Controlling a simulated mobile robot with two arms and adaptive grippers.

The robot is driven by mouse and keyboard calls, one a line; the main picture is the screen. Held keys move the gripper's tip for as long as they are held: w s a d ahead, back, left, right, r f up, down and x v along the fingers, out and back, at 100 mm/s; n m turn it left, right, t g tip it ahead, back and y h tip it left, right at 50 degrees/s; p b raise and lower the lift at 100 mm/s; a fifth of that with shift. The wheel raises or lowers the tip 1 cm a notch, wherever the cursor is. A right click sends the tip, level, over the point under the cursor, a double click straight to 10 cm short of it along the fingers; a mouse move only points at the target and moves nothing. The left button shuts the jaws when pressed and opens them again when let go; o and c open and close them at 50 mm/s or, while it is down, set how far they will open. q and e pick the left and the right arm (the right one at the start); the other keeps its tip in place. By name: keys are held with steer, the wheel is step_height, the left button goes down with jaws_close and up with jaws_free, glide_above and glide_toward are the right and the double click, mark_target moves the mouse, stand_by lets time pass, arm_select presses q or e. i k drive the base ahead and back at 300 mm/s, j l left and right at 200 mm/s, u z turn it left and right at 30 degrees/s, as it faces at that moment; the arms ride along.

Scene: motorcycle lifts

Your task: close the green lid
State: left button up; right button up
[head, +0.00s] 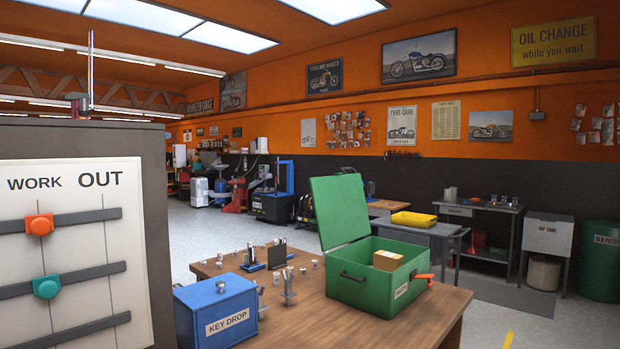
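In the head view, the green lid (339,211) stands open, tilted up at the left-back side of the green box (366,296). The box rests on the wooden table (330,325). A small tan carton (388,260) sits in the box near its right side and shows above the rim. A dark handle is on the left-hand face. Neither of my grippers is in view.
A blue key drop box (216,310) stands on the table left of the green box. Several small metal parts (288,287) lie between and behind them. A white work board (70,250) blocks the left side.

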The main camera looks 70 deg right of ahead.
mark_target(342, 216)
steer(key=k+l+z, duration=0.1)
steer(key=l, duration=0.55)
steer(key=k+l, duration=0.2)
steer(key=l, duration=0.45)
steer(key=k+l+z, duration=0.15)
steer(key=l, duration=0.5)
steer(key=l+z, duration=0.1)
steer(key=l, duration=0.55)
